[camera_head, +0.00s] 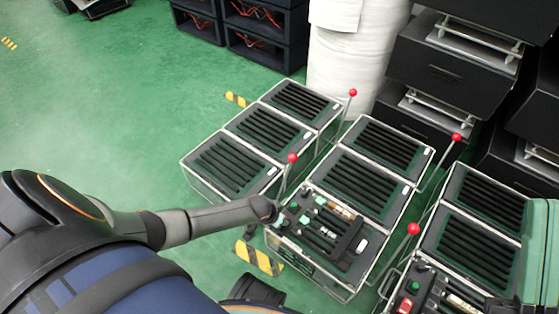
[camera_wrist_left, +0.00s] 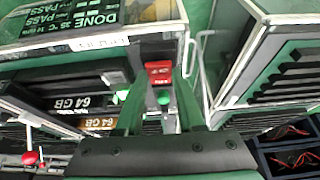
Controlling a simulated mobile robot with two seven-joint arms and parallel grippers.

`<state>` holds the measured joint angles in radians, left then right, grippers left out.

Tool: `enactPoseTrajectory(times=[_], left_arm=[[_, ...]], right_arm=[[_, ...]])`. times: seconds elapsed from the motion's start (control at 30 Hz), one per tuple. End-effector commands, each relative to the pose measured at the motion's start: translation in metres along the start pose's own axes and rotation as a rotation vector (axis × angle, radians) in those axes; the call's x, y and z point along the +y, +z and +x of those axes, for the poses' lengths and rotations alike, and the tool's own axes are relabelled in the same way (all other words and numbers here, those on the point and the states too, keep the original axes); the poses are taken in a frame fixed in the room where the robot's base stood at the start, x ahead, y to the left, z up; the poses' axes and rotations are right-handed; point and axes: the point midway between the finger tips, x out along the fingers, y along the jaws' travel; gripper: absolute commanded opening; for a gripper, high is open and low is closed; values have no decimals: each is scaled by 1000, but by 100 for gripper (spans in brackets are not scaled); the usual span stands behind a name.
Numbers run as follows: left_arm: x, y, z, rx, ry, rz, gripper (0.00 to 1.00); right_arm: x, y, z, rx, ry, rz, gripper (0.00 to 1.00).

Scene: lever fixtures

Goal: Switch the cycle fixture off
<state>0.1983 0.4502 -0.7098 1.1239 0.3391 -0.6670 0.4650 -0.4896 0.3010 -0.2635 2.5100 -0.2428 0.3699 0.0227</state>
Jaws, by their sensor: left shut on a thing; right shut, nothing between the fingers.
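The fixture (camera_head: 345,262) in the middle of the head view has green clamps, memory modules and a lit panel on its front side. The wrist view shows the panel (camera_wrist_left: 70,22) reading DONE and PASS. A red switch (camera_wrist_left: 158,70) lies between the fingertips of my left gripper (camera_wrist_left: 158,90), which is shut on it. In the head view my left arm covers that switch and the gripper itself. My right gripper (camera_head: 537,255) is at the right edge, shut and empty, above the right fixture.
Red-ball levers (camera_head: 292,157) (camera_head: 413,229) stand beside the fixtures. Another fixture row (camera_head: 230,160) is to the left. Black racks (camera_head: 450,70) and a white column (camera_head: 345,60) stand behind. Green floor is free at left.

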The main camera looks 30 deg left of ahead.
Motion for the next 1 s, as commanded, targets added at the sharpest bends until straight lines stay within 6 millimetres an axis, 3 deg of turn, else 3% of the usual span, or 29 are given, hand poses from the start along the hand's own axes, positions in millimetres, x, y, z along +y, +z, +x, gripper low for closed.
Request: enactPoseTrajectory(times=[0.3, 0.7, 1.0], left_arm=[[1, 9, 0, 160, 0, -2, 0], [1, 14, 2, 404, 0, -5, 0], [0, 14, 2, 477, -1, -1, 0]], right_arm=[[2, -4, 3, 2, -6, 1, 0], [-3, 5, -5, -4, -12, -11, 0], [-4, 6, -5, -5, -5, -7, 0]])
